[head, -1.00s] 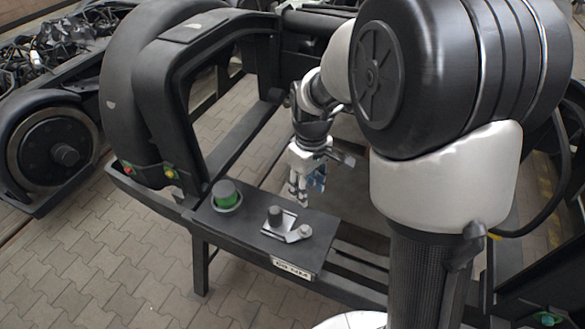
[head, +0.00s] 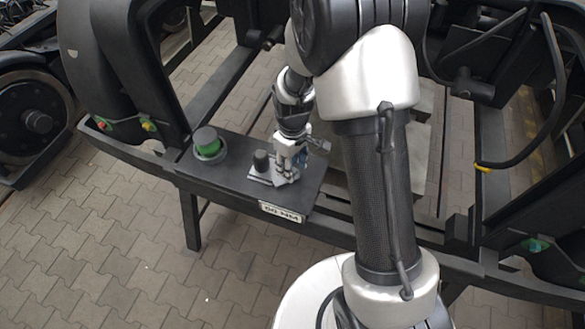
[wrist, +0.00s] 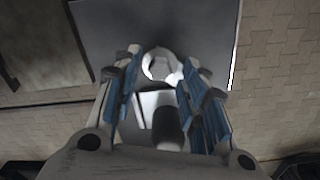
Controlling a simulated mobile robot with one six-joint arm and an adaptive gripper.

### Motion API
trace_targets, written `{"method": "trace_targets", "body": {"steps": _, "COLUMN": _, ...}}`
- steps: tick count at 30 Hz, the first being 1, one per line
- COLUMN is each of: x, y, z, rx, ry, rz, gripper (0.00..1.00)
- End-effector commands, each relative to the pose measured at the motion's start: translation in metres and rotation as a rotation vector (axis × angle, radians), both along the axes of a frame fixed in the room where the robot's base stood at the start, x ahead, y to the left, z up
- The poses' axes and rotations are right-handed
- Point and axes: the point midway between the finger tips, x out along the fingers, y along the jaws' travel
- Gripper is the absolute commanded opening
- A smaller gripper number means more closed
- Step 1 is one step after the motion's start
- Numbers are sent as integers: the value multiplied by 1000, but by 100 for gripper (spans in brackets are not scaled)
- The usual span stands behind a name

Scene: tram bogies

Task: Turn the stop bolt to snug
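The stop bolt (wrist: 162,66) shows in the wrist view as a pale round head with a hexagonal centre, on a dark plate (wrist: 205,25). My gripper (wrist: 163,60) is open, with one blue-padded finger on each side of the bolt head and a visible gap to both. In the head view my gripper (head: 286,172) points down over the right part of the dark plate (head: 225,172) and hides most of the bolt. Fingertip height relative to the bolt head is hard to tell. A black post (wrist: 167,128) stands beside the bolt by a bright metal piece (wrist: 150,103).
A green-banded knob (head: 208,145) with a dark cap stands at the plate's left end. A black post (head: 261,160) is close left of my gripper. A white label (head: 282,212) is on the front edge. Black bogie frame parts surround the plate; paving lies in front.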

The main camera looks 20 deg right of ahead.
Motion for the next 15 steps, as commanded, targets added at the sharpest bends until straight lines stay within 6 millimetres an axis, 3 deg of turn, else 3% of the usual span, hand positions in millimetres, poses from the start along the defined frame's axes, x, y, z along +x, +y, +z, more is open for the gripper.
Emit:
{"method": "trace_targets", "body": {"steps": 12, "x": 0, "y": 0, "z": -9, "rx": 0, "ry": 0, "rz": 0, "gripper": 39}}
{"method": "trace_targets", "body": {"steps": 15, "x": 0, "y": 0, "z": -9, "rx": 0, "ry": 0, "rz": 0, "gripper": 32}}
